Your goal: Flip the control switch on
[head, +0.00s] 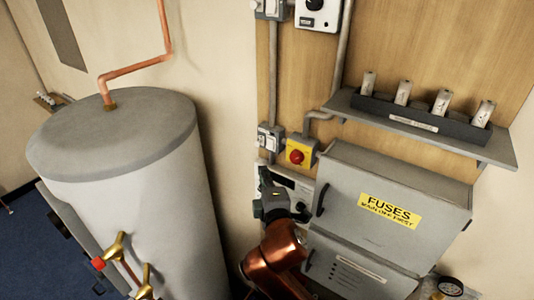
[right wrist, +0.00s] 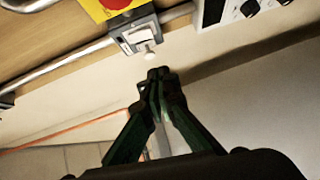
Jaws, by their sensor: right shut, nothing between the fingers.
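A small grey switch box (head: 270,137) is on the wooden board, left of a yellow box (head: 301,153) with a red button. The right wrist view shows a grey switch box (right wrist: 139,36) with a pale toggle, beside the yellow box (right wrist: 101,7). I cannot tell whether the toggle is on or off. My right gripper (head: 265,174) is below the switch box in the head view. Its dark green fingers (right wrist: 157,76) are shut and empty, with their tips close to the toggle; a gap shows between them in the picture. My left gripper is not in view.
A grey fuse box (head: 385,180) stands right of my right gripper, under a shelf (head: 430,138) with several pale cylinders. A white panel with dark knobs (right wrist: 240,10) shows in the wrist view. A large tank (head: 130,180) with brass valves stands left.

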